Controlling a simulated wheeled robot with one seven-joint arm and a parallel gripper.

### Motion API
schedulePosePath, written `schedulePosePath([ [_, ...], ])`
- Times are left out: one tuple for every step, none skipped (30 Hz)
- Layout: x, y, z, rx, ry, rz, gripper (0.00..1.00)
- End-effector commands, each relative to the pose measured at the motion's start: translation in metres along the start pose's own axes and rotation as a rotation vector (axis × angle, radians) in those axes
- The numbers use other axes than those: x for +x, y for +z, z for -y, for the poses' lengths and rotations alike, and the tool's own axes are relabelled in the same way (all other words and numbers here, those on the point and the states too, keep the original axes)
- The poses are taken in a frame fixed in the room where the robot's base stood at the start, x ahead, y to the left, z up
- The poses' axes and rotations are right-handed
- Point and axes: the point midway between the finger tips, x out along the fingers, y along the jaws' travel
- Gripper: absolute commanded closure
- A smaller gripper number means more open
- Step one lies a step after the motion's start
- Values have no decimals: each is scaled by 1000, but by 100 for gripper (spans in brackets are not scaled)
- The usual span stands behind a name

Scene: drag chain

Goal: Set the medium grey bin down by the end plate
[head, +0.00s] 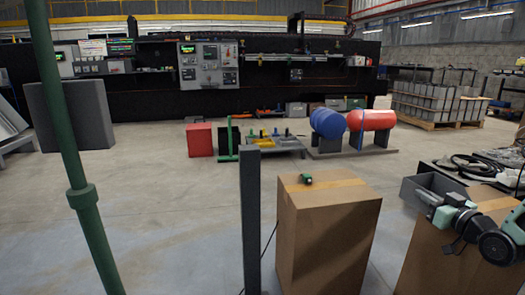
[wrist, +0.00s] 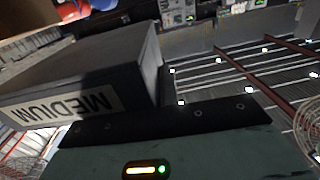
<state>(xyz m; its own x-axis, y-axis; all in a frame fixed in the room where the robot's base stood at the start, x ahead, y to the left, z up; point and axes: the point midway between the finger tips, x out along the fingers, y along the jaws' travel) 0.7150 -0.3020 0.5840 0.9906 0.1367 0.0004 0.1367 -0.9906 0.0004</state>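The medium grey bin (head: 411,191) is at the right of the head view, at the top of the right-hand cardboard box. I cannot tell if it rests on the box. In the wrist view the bin (wrist: 90,65) fills the upper left, with its MEDIUM label upside down. My gripper (head: 432,204) reaches in from the right and its fingers overlap the bin's near side. The fingertips are too small in the head view and hidden in the wrist view to show whether they grip the wall. I cannot identify the end plate with certainty.
A cardboard box (head: 326,235) with a small green-black item (head: 307,178) on it stands left of the bin. A dark post (head: 250,220) and a green pole (head: 85,150) stand further left. Black cable or chain (head: 475,166) lies behind the bin. Open floor lies at left centre.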

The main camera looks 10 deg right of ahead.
Motion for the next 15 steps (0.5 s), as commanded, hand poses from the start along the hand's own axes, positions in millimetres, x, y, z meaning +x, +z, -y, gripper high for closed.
schedulePosePath([
  [4,9,11,10,-5,3,100],
  [7,16,18,11,-6,4,100],
  [10,25,28,13,-6,4,100],
  [12,32,35,14,-3,4,100],
  [14,39,42,14,-1,5,100],
  [16,47,52,13,4,5,100],
  [17,54,59,13,9,5,100],
  [18,60,66,13,14,5,100],
  [19,68,76,15,20,5,100],
  [20,74,82,14,27,6,100],
  [20,80,89,14,33,5,100],
  [20,88,98,13,41,6,100],
  [20,93,105,13,48,5,100],
  [19,98,111,13,55,6,100],
  [18,105,120,11,64,5,100],
])
